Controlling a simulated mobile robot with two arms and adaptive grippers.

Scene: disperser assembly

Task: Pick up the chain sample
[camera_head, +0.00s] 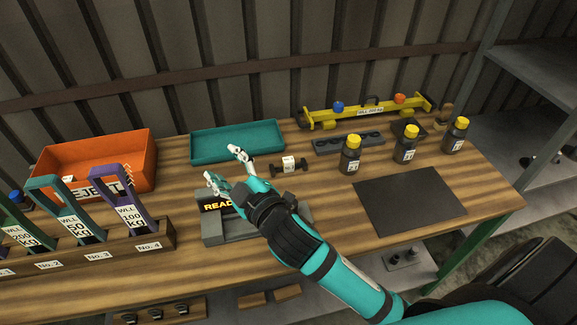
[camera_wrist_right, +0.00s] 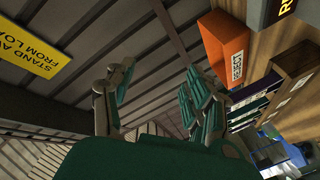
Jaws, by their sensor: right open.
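A short dark piece with a white tag (camera_head: 289,165) lies on the wooden table, right of my right gripper; it looks like the chain sample, but its links are too small to make out. My right gripper (camera_head: 222,164) is open and empty, its fingers spread above a grey device with a "READ" display (camera_head: 212,230), in front of the teal tray. In the right wrist view the open fingers (camera_wrist_right: 157,88) have nothing between them, and the tagged piece does not show there. My left gripper is not in view.
An orange reject bin (camera_head: 135,150) and a teal tray (camera_head: 237,153) stand at the back. Yellow-capped bottles (camera_head: 350,160), a yellow beam (camera_head: 365,110) and a dark mat (camera_head: 410,205) are at right.

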